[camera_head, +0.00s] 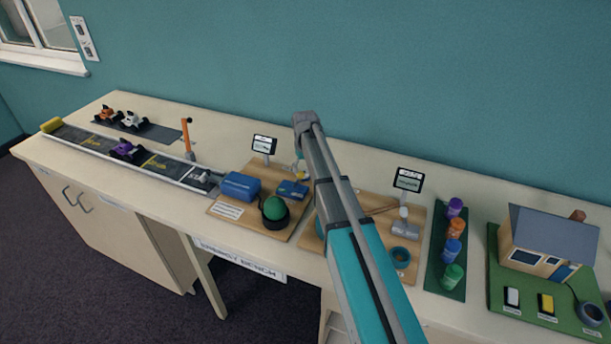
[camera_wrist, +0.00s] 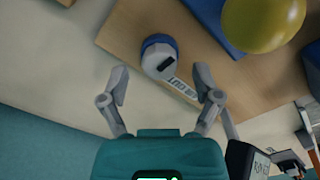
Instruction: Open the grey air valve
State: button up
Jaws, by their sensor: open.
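In the wrist view a round knob with a pale grey top (camera_wrist: 159,61) and a dark blue collar stands on a wooden board (camera_wrist: 228,88). A short dark bar marks its top. It appears to be the grey air valve. My gripper (camera_wrist: 160,79) is open, with one finger on each side below the knob in the picture. The knob lies just beyond the fingertips, and nothing is held. In the head view my arm covers the area around the gripper, and I cannot make out the valve there.
A yellow ball-like object (camera_wrist: 262,20) and a blue block are close to the knob. In the head view a green dome (camera_head: 275,208), a blue box (camera_head: 240,187) and a small display (camera_head: 407,180) stand near my arm. The teal wall is behind the bench.

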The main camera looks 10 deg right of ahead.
jog(key=shift+f+b, duration=0.35)
jog(key=shift+f, duration=0.2)
